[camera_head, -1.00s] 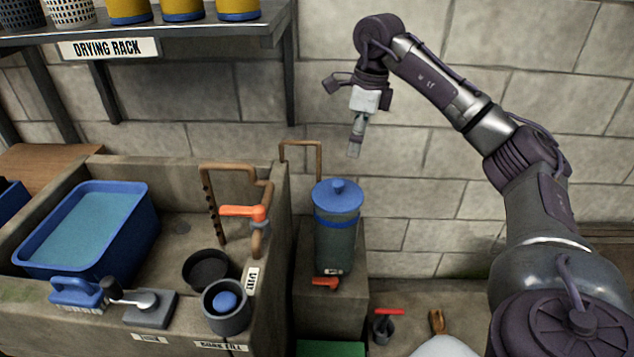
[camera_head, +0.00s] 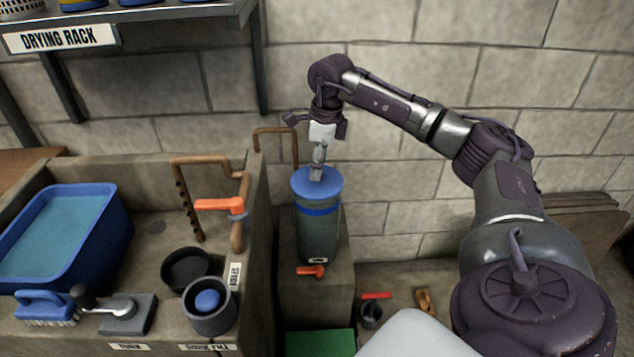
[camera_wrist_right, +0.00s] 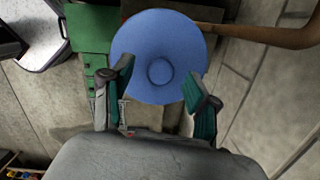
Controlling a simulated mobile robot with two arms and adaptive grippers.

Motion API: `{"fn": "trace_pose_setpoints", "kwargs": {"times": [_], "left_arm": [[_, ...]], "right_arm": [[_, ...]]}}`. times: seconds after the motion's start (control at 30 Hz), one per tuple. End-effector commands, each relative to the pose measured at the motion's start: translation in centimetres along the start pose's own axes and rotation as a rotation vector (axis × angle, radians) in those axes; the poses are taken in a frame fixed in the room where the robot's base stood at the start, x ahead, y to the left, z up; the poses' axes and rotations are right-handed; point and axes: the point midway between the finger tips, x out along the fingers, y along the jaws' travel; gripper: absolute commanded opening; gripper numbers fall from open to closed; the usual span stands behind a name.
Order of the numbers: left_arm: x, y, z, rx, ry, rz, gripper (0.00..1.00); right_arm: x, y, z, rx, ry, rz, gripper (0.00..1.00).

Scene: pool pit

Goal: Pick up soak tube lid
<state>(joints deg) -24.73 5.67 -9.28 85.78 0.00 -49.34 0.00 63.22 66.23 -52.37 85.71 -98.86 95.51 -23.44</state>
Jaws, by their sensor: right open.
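The soak tube lid (camera_head: 332,186) is a round blue disc with a small knob, seated on top of the soak tube (camera_head: 318,237), a dark translucent cylinder with a blue band. My right gripper (camera_head: 317,176) is right over the lid, pointing down, and hides the knob in the head view. In the right wrist view the lid (camera_wrist_right: 140,40) fills the space ahead, with its knob between the two open fingers (camera_wrist_right: 160,93). The fingers look spread on either side of the knob, not closed on it. My left gripper is not in view.
The tube stands on a stone block (camera_head: 316,296) against the block wall. A copper pipe (camera_head: 275,131) rises close behind it at left. The stone sink with a blue basin (camera_head: 118,236) is at left. A drying rack (camera_head: 150,17) hangs above left.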

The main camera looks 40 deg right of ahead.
Motion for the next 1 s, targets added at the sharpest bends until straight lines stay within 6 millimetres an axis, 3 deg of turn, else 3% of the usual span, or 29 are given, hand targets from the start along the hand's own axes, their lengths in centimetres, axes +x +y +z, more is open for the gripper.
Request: {"fn": "trace_pose_setpoints", "kwargs": {"times": [0.13,0.4,0.77,1.0], "left_arm": [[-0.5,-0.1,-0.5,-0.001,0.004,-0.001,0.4],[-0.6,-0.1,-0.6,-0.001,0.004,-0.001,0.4],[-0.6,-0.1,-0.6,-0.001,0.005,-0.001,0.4],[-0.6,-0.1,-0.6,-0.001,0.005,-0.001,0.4]], "right_arm": [[1.8,0.0,0.0,0.0,0.0,0.001,0.59],[2.0,0.0,0.0,0.0,-0.001,0.0,0.59],[2.0,0.0,0.0,0.0,-0.001,0.0,0.0],[1.9,0.0,0.0,0.0,-0.002,0.0,0.0]]}}
